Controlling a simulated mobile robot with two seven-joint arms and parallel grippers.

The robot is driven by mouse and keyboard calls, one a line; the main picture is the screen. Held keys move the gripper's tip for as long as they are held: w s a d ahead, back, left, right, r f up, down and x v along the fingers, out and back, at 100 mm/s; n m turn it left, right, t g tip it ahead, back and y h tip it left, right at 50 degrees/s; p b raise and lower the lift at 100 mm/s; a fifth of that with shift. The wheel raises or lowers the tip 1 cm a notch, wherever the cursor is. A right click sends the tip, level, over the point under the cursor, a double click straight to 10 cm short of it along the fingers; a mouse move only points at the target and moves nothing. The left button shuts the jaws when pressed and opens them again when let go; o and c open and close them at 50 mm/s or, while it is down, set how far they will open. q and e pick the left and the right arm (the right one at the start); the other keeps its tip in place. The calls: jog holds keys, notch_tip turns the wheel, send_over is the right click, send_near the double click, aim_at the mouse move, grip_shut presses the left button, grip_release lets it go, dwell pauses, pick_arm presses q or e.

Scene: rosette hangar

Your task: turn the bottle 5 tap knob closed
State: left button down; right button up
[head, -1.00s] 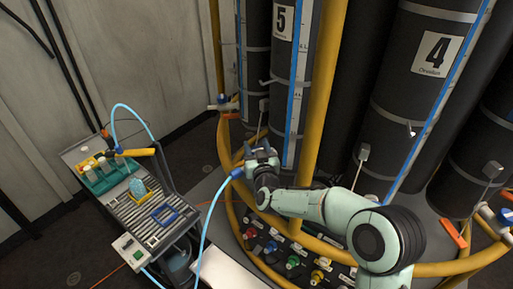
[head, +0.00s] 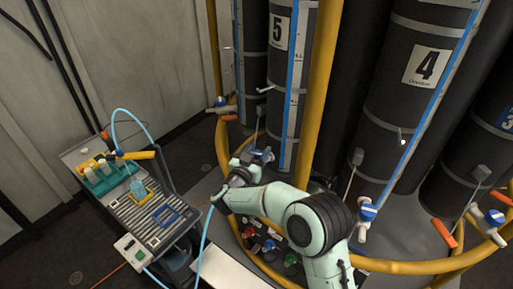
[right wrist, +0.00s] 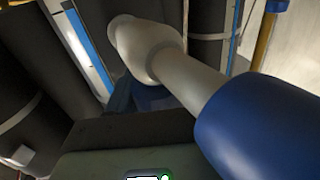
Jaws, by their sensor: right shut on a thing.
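Bottle 5 (head: 284,95) is a tall black cylinder with a white label reading 5, at the upper middle of the head view. My right gripper (head: 257,160) is at its foot, shut on the blue tap knob, which is mostly hidden by the gripper and wrist. In the right wrist view, a little of the blue tap knob (right wrist: 152,98) shows at the dark fingers, below a pale grey tap body (right wrist: 150,48). A pale pipe runs from that body to a large blue sleeve (right wrist: 262,128). The knob's angle cannot be told. My left gripper is not in view.
Yellow rails (head: 318,95) stand and curve around the bottles, close to my right arm. Bottle 4 (head: 408,115) stands to the right, with another blue-and-white tap (head: 367,213) near its foot. A cart (head: 128,211) with tools stands left. Coloured knobs (head: 270,246) lie below my arm.

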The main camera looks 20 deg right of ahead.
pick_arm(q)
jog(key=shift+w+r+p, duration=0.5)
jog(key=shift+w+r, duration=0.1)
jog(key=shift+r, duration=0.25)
pick_arm(e)
jog(key=shift+s+d+m+g+h, duration=0.1)
jog(key=shift+m+g+h, duration=0.7)
jog(key=shift+g, duration=0.2)
jog(key=o, duration=1)
jog(key=shift+c, duration=0.2)
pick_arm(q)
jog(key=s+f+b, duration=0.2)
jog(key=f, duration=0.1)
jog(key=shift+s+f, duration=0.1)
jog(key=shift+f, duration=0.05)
pick_arm(e)
jog(key=v, duration=1.3)
jog(key=shift+s, duration=0.1)
